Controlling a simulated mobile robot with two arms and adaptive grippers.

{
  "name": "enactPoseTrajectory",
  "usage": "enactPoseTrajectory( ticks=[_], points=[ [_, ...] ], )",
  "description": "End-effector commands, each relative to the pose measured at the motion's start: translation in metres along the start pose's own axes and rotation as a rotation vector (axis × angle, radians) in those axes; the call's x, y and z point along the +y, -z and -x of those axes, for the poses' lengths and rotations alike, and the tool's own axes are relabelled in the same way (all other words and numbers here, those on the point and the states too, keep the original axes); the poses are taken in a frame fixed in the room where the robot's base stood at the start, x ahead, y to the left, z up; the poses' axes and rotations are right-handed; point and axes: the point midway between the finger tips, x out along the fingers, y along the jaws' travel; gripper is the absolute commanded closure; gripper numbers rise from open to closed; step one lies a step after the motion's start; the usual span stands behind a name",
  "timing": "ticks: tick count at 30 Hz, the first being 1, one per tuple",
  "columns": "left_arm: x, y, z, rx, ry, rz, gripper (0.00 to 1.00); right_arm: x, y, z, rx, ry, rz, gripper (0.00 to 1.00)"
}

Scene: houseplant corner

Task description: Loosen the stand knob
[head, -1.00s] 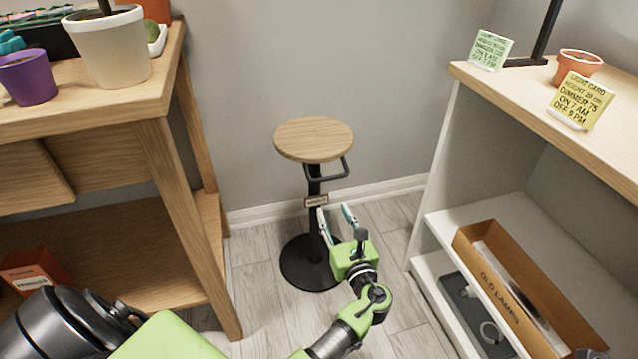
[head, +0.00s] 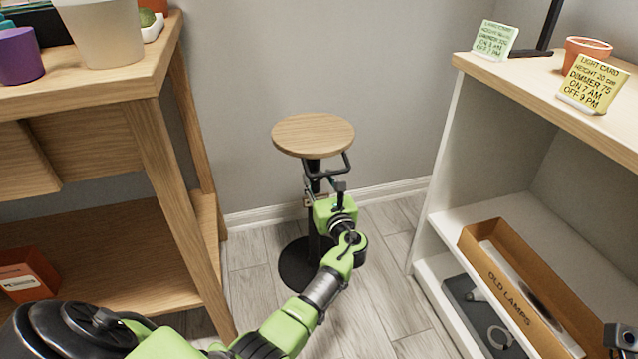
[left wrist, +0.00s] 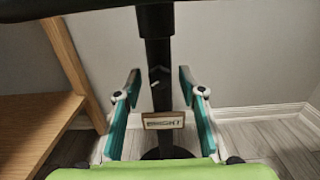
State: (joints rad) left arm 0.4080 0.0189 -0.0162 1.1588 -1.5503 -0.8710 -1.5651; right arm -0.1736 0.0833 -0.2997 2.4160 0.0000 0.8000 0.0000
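The stand has a round wooden top (head: 313,133), a dark bent bar (head: 338,168) below it, a black pole and a round black base (head: 296,265). My left gripper (head: 318,186) is below the top, in front of the pole. In the left wrist view the pole (left wrist: 158,50) stands between the two spread teal fingers of my left gripper (left wrist: 158,82), with a gap on each side. A small label plate (left wrist: 163,121) is on the pole, low between the fingers. I cannot make out a separate knob. My right gripper's fingers are not in view.
A wooden plant bench (head: 150,85) with pots stands close on the left. A white shelf unit (head: 442,150) stands on the right, holding light cards and an OLD LAMPS box (head: 510,290). The wall is close behind the stand. Open floor (head: 385,290) lies right of the stand.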

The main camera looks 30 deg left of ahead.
Motion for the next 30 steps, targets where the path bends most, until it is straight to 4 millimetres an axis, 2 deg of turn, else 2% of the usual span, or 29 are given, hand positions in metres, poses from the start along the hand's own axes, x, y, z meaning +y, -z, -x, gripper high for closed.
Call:
enactPoseTrajectory(
  ticks=[5, 6, 9, 10, 20, 30],
  points=[
    [0.0002, -0.0002, -0.0002, 0.000, 0.000, 0.000, 0.63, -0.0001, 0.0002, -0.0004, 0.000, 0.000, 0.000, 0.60],
    [0.0002, -0.0002, -0.0001, 0.000, 0.000, 0.000, 0.68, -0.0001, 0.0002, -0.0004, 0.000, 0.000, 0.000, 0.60],
    [0.0003, -0.0001, 0.0000, 0.000, 0.000, 0.000, 0.94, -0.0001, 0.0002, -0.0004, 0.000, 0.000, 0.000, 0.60],
    [0.0003, -0.0001, 0.0000, 0.000, 0.000, 0.000, 1.00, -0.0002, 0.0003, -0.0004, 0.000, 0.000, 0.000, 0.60],
    [0.0003, 0.0003, 0.0001, 0.000, 0.000, 0.020, 1.00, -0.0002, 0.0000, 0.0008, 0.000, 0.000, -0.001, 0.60],
    [0.0005, 0.0011, -0.0001, -0.002, -0.001, 0.208, 1.00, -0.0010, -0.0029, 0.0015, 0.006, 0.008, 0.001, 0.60]
  ],
)
